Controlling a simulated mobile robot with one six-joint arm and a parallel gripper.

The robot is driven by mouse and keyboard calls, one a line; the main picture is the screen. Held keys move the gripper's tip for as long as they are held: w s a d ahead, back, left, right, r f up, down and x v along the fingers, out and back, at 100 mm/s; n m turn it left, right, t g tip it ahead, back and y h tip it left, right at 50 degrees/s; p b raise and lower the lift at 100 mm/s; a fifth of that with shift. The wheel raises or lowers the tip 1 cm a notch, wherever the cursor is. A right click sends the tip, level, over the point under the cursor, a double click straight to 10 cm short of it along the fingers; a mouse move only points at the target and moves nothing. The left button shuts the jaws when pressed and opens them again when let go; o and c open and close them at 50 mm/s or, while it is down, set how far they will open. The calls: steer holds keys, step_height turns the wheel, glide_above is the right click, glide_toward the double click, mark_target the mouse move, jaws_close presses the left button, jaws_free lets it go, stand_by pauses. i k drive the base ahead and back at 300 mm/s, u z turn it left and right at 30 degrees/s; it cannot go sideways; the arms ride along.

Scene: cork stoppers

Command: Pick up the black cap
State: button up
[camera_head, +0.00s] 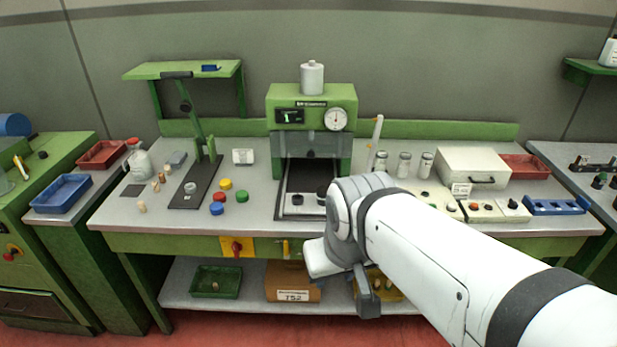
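Two small black round pieces sit at the front of the green press: a left black piece (297,199) and a right black piece (322,192), close to my arm. I cannot tell whether either is a loose black cap or a knob. Loose caps lie left of the press: yellow (225,184), red (219,196), green (242,197) and blue (217,209). No clearly black cap shows among them. My gripper (367,297) hangs in front of the bench's front edge, below the top. Its fingers are mostly hidden by my wrist, so its opening is unclear.
The green press (312,100) stands at the bench's middle back. A black-based stand (190,192) is on the left. Jars (404,165), a white case (472,168) and switch boxes (484,210) fill the right. The lower shelf holds a green tray (228,272) and a cardboard box (291,276).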

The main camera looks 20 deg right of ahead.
mark_target(321, 191)
steer(key=u, duration=0.05)
steer(key=i, duration=1)
steer(key=z, duration=0.05)
